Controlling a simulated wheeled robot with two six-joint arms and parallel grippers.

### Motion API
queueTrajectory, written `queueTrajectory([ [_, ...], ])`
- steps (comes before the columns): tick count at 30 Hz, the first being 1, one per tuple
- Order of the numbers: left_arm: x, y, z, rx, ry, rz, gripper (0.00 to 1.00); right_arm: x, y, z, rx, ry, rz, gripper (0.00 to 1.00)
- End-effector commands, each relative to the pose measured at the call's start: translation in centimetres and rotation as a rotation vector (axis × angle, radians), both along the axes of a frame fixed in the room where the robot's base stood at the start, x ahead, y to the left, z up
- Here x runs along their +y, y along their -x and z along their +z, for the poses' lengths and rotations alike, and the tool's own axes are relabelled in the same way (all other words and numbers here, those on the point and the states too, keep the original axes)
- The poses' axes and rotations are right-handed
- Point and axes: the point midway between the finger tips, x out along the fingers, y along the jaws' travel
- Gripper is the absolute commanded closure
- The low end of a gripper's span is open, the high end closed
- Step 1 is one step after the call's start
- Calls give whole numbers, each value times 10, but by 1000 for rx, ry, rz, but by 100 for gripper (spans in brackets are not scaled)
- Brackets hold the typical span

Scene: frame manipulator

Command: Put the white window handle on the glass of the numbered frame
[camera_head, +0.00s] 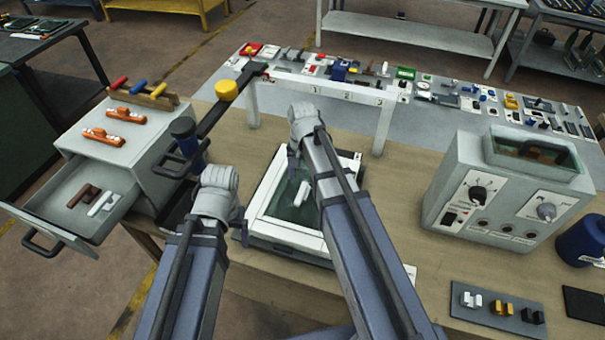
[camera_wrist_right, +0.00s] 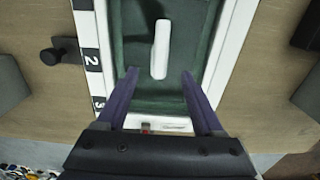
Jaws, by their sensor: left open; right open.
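The white-bordered frame (camera_head: 285,234) with dark green glass lies on the bench in the middle of the head view. A white handle (camera_head: 302,192) lies over its glass, partly beside my right arm. In the right wrist view the white handle (camera_wrist_right: 161,48) stands lengthwise over the green glass (camera_wrist_right: 185,30). My right gripper (camera_wrist_right: 160,72) is open, its fingers on either side of the handle's lower end and apart from it. My left gripper (camera_head: 241,232) is open and empty at the frame's left edge; its fingers are partly hidden.
An open drawer (camera_head: 70,207) at left holds a brown handle (camera_head: 83,194) and another white handle (camera_head: 102,203). A white numbered bar (camera_head: 325,94) stands behind the frame. A grey control box (camera_head: 455,195) stands at right. Bare bench lies between frame and box.

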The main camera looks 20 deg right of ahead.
Motion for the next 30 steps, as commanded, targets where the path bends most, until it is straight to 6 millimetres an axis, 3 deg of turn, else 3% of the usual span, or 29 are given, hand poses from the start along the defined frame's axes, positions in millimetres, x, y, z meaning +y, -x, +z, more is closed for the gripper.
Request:
queueTrajectory([
  [1,0,0,16,0,0,1,15,0,0,16,0,0,0,31],
  [6,0,0,34,0,1,6,15,0,0,34,0,0,0,31],
  [15,0,0,38,0,2,8,15,7,7,38,2,3,31,31],
  [17,0,0,37,0,2,8,15,22,23,37,8,9,109,31],
  [21,0,0,37,0,2,8,15,68,80,38,29,41,422,31],
  [24,0,0,37,0,2,8,15,92,117,38,47,62,638,31],
  [27,0,0,37,0,2,8,15,107,143,38,61,77,799,31],
  [30,0,0,37,0,2,8,15,114,156,39,69,87,891,31],
])
